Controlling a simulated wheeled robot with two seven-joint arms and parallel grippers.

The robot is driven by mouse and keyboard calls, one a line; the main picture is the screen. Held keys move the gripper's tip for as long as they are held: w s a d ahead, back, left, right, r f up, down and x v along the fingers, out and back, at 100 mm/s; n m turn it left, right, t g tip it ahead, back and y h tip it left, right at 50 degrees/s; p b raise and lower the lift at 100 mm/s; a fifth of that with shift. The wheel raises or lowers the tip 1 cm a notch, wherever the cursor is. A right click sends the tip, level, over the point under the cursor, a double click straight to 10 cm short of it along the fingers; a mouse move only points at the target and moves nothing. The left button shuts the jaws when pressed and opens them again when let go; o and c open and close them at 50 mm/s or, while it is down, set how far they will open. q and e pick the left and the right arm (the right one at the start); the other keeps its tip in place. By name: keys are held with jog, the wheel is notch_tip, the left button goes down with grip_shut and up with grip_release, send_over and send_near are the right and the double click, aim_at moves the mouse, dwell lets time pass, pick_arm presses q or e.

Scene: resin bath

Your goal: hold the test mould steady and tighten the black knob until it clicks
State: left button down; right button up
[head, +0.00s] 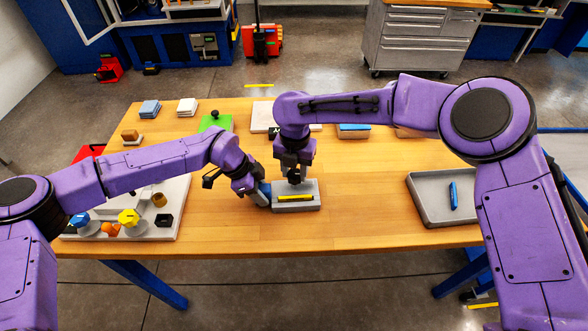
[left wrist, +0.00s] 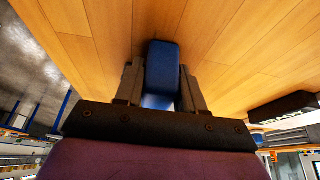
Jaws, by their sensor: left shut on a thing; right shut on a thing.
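The test mould (head: 310,197) is a grey block with a yellow strip on its front, standing on the table just right of centre. A blue handle (head: 264,190) sits at its left side. My left gripper (head: 257,190) is shut on this handle; the left wrist view shows the blue handle (left wrist: 161,75) between both fingers (left wrist: 158,92). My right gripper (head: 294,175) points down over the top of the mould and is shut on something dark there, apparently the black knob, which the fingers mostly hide.
A grey tray (head: 425,198) with a blue pen-like item (head: 454,195) lies at the right. A light board (head: 175,222) with coloured knobs is at the left, under my left arm. A green block (head: 216,123) and several small stacks stand behind. The table front is clear.

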jog(key=m, duration=1.1)
jog(key=shift+a+m, duration=0.1)
jog(key=shift+m, duration=0.2)
jog(key=m, duration=1)
jog(key=shift+m, duration=0.4)
jog(key=o, duration=1.1)
